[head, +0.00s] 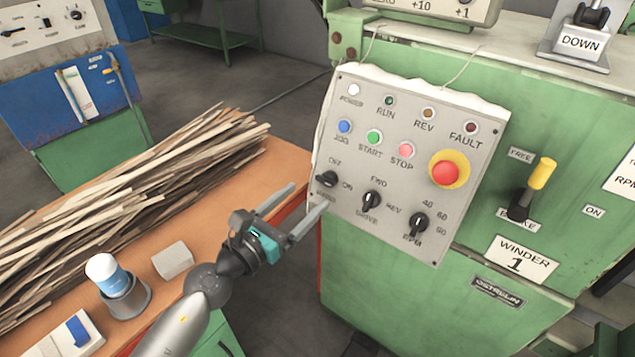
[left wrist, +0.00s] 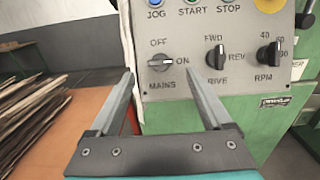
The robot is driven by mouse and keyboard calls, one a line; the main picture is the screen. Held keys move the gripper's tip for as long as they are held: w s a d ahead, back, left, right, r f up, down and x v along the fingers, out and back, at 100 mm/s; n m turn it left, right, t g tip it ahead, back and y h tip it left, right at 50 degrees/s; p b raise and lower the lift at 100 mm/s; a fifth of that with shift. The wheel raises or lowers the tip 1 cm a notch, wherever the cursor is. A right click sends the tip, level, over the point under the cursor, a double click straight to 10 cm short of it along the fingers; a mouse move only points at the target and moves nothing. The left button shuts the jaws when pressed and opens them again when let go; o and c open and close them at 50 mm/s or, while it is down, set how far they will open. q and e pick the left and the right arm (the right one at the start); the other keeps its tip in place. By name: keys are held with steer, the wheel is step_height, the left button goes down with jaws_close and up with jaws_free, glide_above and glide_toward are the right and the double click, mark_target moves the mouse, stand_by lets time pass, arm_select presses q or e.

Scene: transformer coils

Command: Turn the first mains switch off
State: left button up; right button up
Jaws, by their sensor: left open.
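The mains switch (head: 327,179) is a black rotary knob at the lower left of the grey control panel (head: 450,125) on winder 1. In the left wrist view the mains switch (left wrist: 161,63) lies horizontal, its white mark toward ON, with OFF at its upper left. My left gripper (head: 308,197) is open and empty, just in front of the panel's lower left corner. In the left wrist view its fingers (left wrist: 156,76) point at the panel, with the mains knob seen between their tips; they appear apart from it. My right gripper is not in view.
To the right of the mains knob are the drive knob (head: 371,201) and RPM knob (head: 418,223). A red emergency stop (head: 446,172) and a yellow-handled brake lever (head: 540,175) are farther right. An orange table (head: 215,212) with wooden strips stands left.

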mark_target(323, 182)
arm_select(q)
steer(key=shift+x, duration=2.7)
steer(key=shift+s, duration=0.1)
jaws_close()
